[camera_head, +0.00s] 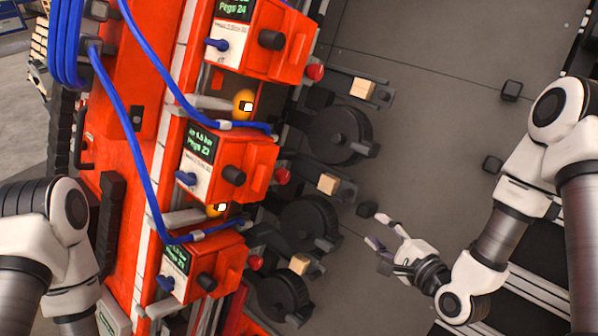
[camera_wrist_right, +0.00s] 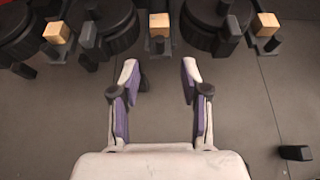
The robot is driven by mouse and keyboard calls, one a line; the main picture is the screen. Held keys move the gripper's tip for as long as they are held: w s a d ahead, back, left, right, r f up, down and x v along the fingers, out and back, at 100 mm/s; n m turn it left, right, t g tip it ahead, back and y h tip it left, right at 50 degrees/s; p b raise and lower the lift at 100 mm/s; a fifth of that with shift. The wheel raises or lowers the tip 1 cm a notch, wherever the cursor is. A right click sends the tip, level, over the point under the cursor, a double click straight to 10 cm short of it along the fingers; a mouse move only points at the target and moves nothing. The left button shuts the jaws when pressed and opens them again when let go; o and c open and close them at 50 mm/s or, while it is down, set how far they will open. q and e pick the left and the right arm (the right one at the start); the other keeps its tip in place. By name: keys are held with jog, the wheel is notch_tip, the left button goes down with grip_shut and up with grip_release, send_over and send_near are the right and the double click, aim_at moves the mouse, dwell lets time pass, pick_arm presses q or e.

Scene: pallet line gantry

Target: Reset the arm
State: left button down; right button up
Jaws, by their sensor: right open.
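My right gripper (camera_head: 376,232) is open and empty in the head view, over the grey floor to the right of the red machine units. In the right wrist view its two fingers (camera_wrist_right: 160,80) stand wide apart with nothing but grey floor between them. My right arm (camera_head: 500,230) comes in from the right edge of the head view. My left arm (camera_head: 40,250) shows at the lower left; its gripper is outside the frame.
Red units (camera_head: 228,160) with screens, knobs and blue hoses (camera_head: 118,88) fill the left. Black round drums (camera_head: 338,130) and wooden blocks (camera_head: 328,184) line their right side. Small black blocks (camera_head: 511,91) stand on the grey floor (camera_head: 430,120), which is otherwise mostly clear.

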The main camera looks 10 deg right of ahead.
jog(key=s+a+f+n+g+b, duration=0.2)
jog(key=s+f+g+b, duration=0.15)
jog(key=f, duration=0.65)
jog(key=s+a+f+n+g+b, duration=0.1)
jog(key=s+f+n+g+b, duration=0.2)
jog(key=f, duration=0.7)
jog(key=s+a+f+n+g+b, duration=0.1)
jog(key=s+a+f+n+b, duration=0.3)
jog(key=f, duration=0.6)
pick_arm(q)
notch_tip(320, 180, down, 12)
jog(key=b, duration=0.1)
jog(key=shift+w+r, duration=0.15)
jog(key=shift+w, duration=0.2)
pick_arm(e)
jog(key=s+d+f+n+g+h, duration=0.2)
jog(key=s+d+f+n+g, duration=0.1)
jog(key=s+n, duration=0.2)
jog(key=s+d+f+n+g+h, duration=0.2)
jog(key=s+f+n+g, duration=0.1)
jog(key=s+n+g, duration=0.1)
jog(key=s+n, duration=0.1)
jog(key=s, duration=0.1)
jog(key=shift+s+d+n, duration=0.35)
jog(key=shift+d+n, duration=0.05)
jog(key=shift+f+g, duration=0.15)
jog(key=shift+g, duration=0.2)
